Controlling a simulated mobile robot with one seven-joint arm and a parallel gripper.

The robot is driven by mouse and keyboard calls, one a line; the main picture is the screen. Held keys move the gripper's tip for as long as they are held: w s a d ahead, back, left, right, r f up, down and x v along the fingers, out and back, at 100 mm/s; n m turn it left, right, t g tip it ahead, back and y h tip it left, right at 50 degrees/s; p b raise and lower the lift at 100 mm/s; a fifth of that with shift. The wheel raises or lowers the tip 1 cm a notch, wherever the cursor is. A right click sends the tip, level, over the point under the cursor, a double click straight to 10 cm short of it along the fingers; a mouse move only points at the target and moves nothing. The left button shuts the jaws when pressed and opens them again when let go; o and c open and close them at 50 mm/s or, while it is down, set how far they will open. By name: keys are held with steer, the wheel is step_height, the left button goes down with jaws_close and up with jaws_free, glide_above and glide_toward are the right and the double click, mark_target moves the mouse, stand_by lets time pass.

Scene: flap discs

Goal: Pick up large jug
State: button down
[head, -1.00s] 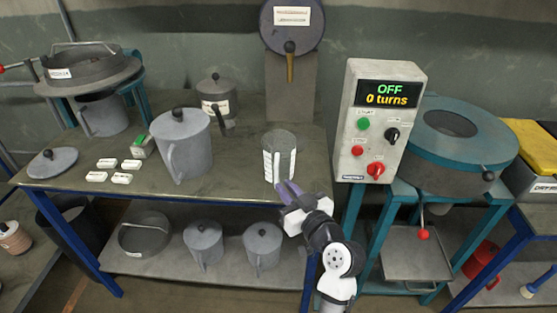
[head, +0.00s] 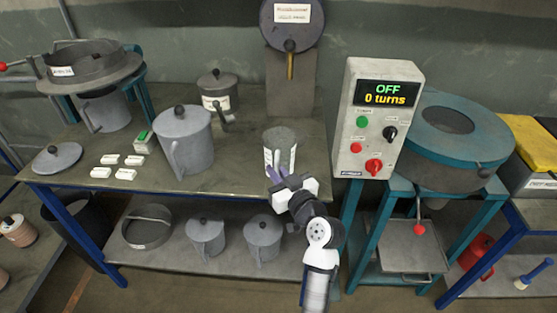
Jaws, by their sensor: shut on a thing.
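A grey measuring jug (head: 281,146) with a white graduated scale stands upright near the front right of the workbench. My gripper (head: 272,174) reaches in from the front right, with its purple fingers at the jug's lower front side. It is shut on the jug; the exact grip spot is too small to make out. A bigger grey lidded jug (head: 183,140) with a front handle stands left of it, apart from my gripper.
A control box (head: 376,118) reading OFF, 0 turns, stands close on the right, beside a teal-rimmed machine (head: 460,135). White blocks (head: 118,166) and a loose lid (head: 55,158) lie at the left. Small lidded jugs (head: 206,237) stand on the lower shelf. Bare tabletop (head: 232,165) lies between the jugs.

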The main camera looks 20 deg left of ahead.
step_height(320, 180, up, 20)
steer(key=b, duration=0.1)
stand_by(0.5)
